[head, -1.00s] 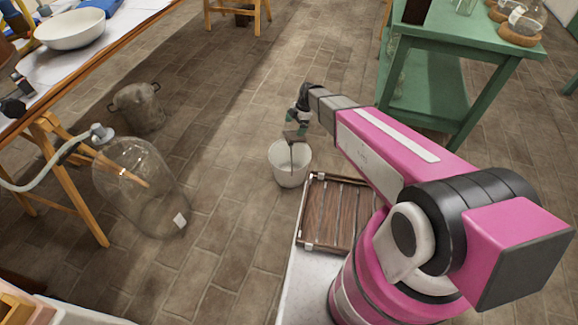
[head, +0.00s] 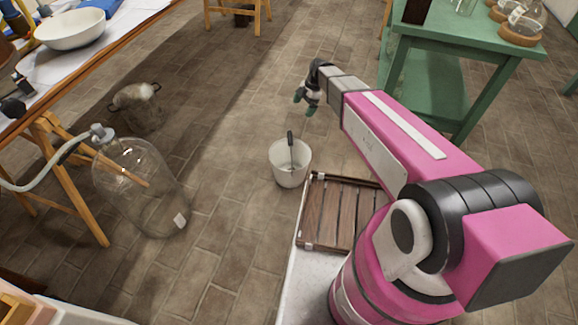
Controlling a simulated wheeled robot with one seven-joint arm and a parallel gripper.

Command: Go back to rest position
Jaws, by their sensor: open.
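My gripper (head: 305,98) is open and empty in the head view. It hangs in the air beyond and above a white bucket (head: 289,176), apart from it. A tool with a dark handle (head: 290,140) stands in the bucket, its handle sticking up over the rim. The tool's lower end is inside the bucket and partly hidden. My arm reaches out from the lower right.
A slatted wooden tray (head: 338,215) lies beside the bucket. A large glass jar (head: 150,190) and a metal pot (head: 137,108) stand on the floor at left. A green table (head: 455,40) stands at upper right. The middle floor is clear.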

